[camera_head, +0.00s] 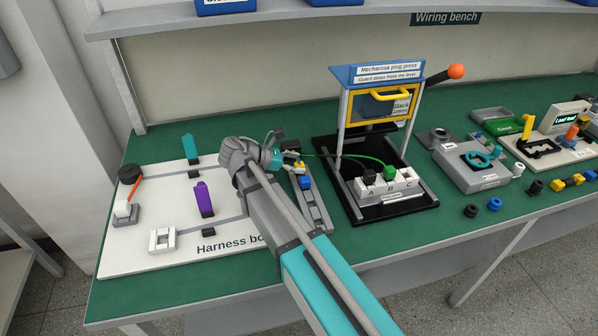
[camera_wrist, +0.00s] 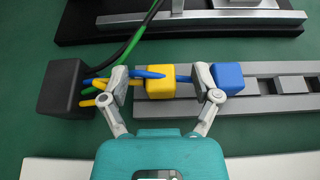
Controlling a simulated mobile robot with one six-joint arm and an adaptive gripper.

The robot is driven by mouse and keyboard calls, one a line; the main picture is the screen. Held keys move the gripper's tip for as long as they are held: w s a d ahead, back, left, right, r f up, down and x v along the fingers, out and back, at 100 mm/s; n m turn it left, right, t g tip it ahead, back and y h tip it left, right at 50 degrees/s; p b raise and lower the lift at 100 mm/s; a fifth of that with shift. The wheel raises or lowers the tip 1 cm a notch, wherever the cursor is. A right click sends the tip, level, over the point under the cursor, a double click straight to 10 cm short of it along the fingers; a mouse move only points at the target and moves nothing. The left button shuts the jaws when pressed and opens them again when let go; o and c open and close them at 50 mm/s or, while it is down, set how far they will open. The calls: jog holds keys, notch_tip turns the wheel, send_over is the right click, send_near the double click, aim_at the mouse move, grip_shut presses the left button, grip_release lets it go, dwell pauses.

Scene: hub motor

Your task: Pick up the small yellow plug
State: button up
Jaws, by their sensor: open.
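The small yellow plug (camera_wrist: 160,84) is a cube seated on a grey slotted rail (camera_wrist: 290,68) in the wrist view. My gripper (camera_wrist: 162,80) is open, with one finger on each side of the plug and a visible gap to each. Whether the fingertips are level with the plug or above it I cannot tell. In the head view the yellow plug (camera_head: 299,168) shows partly, just right of my gripper (camera_head: 277,147). A blue plug (camera_wrist: 227,76) sits on the same rail, just right of the right finger.
A black block (camera_wrist: 66,88) with blue, yellow and green leads lies left of the fingers; leads reach behind the left finger. A plug press (camera_head: 376,105) stands to the right. The harness board (camera_head: 150,200) lies left, with purple and teal upright pieces.

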aim_at(303, 164)
jog(key=shift+x, duration=0.95)
jog(key=c, duration=1.1)
jog(key=shift+r, duration=0.2)
notch_tip(303, 164, up, 3)
jog(key=p, duration=0.3)
jog(key=s+r+p, duration=0.6)
jog(key=shift+r+p, duration=0.3)
jog(key=s+r+p, duration=0.3)
jog(key=s, duration=0.5)
